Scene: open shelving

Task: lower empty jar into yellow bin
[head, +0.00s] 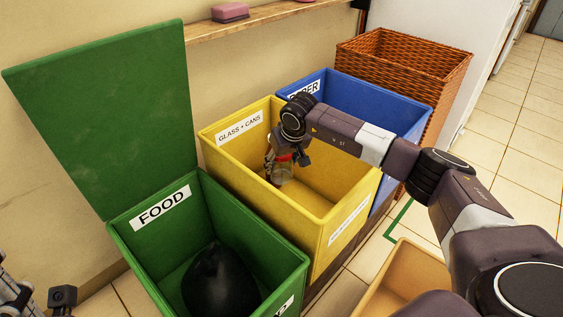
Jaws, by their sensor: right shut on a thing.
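The yellow bin (345,200), labelled "GLASS + CANS", stands open in the middle of the head view. My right gripper (284,158) points down inside its left part, below the rim, and is shut on the jar. The jar (281,175) looks clear and glassy, hangs roughly upright and is partly hidden by the fingers. I cannot tell whether it touches the bin floor. Part of my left gripper (62,297) shows at the lower left corner, cut off by the picture edge; its jaws cannot be made out.
A green "FOOD" bin (273,262) with a raised lid (110,110) and a black bag (217,282) stands in front. A blue bin (385,98) and a wicker basket (405,62) stand behind. An orange-tan box (405,280) is at lower right. A shelf (265,20) runs above.

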